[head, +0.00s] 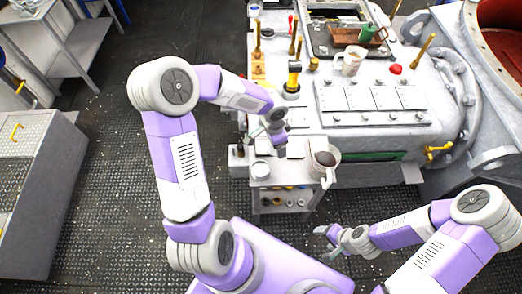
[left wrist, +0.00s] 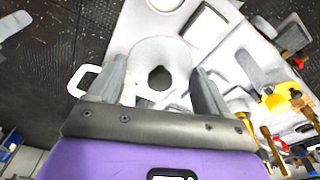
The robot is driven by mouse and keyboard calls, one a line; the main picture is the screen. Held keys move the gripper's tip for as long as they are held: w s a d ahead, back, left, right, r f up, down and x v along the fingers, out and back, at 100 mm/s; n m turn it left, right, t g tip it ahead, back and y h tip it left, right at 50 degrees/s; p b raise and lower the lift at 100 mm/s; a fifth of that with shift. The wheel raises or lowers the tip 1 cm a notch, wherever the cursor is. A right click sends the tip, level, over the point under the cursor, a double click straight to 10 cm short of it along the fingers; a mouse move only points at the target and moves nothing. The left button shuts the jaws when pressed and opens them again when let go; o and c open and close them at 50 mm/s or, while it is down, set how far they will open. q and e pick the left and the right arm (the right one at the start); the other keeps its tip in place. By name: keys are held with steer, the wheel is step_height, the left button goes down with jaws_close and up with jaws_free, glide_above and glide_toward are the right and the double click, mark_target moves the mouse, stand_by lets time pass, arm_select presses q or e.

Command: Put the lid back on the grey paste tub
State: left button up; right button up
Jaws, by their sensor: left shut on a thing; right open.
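The grey paste tub (head: 260,170) stands on the near left corner of the pale work surface, and its round top shows in the head view. My left gripper (head: 281,148) hangs above the surface, to the right of and beyond the tub. In the left wrist view a round grey lid (left wrist: 160,52) with a dark centre sits between the fingers of the left gripper (left wrist: 160,85), which is shut on it. In the head view the lid is too small to make out. My right gripper (head: 327,240) is open and empty, low over the floor in front of the bench.
Another mug (head: 350,62) stands at the back. The floor left of the bench is clear.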

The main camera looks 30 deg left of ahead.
arm_select(q)
steer(key=s+a+f+m, duration=0.1)
steer(key=f+m, duration=0.2)
steer(key=m, duration=0.1)
steer(key=s+a+f+m+g, duration=0.1)
steer(key=s+f+m, duration=0.1)
steer(key=m, duration=0.3)
steer(key=s+a+f+m+b, duration=0.1)
steer(key=f+m, duration=0.2)
steer(key=m, duration=0.1)
steer(key=shift+s+a+f+m+g+h, duration=0.15)
steer(key=shift+s+f+m+g+h, duration=0.15)
steer(key=shift+s+f+m, duration=0.1)
steer(key=shift+f+b, duration=0.75)
steer(key=shift+f, duration=0.15)
stand_by(0.5)
steer(key=shift+w+f, duration=0.1)
steer(key=shift+f, duration=0.05)
stand_by(1.1)
steer(key=o, duration=1)
steer(key=shift+c, duration=0.2)
